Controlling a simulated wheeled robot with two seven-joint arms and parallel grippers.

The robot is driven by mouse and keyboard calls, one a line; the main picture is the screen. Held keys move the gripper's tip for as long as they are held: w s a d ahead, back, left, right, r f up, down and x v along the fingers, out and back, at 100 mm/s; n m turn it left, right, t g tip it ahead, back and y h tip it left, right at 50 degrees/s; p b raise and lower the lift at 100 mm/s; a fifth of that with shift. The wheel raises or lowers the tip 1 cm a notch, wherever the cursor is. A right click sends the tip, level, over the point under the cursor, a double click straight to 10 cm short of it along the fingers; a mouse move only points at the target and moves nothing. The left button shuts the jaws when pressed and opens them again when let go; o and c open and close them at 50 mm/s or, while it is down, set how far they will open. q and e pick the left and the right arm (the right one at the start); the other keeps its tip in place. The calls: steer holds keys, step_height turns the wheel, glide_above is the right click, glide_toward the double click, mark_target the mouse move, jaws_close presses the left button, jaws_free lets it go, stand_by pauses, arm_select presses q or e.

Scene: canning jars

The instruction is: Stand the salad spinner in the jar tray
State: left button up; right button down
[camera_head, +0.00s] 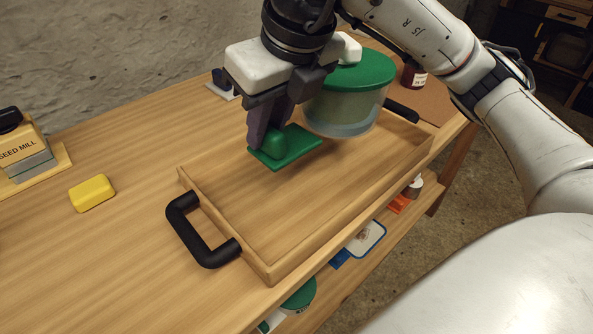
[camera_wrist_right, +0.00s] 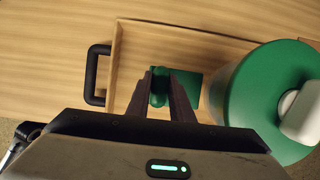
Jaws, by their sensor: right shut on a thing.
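The salad spinner (camera_head: 346,104) is a clear round bowl with a green lid; its lid also shows in the right wrist view (camera_wrist_right: 248,95) with a white knob. It appears upright over the far right end of the wooden jar tray (camera_head: 222,222). I cannot tell whether its base touches the tray floor. My right gripper (camera_head: 268,142) points down over the tray, left of the spinner, shut on the raised grip of a green plate (camera_head: 298,149). The plate is close to the spinner; I cannot tell whether they are joined. My left gripper is not in view.
The tray has black handles (camera_head: 192,236) at its ends, and its near floor is bare. A yellow block (camera_head: 92,192) and a seed mill box (camera_head: 24,150) stand at left. A dark red jar (camera_head: 413,77) stands behind. A lower shelf holds several items.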

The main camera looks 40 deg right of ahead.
mark_target(283, 138)
step_height(283, 138, down, 8)
steer(key=shift+f, duration=0.2)
steer(key=shift+f+b, duration=0.1)
steer(key=shift+b, duration=0.3)
steer(key=c, duration=1.6)
jaws_free()
steer(key=shift+o, duration=0.2)
steer(key=p+v, duration=0.1)
steer(key=v, duration=1.1)
steer(key=shift+p, duration=0.35)
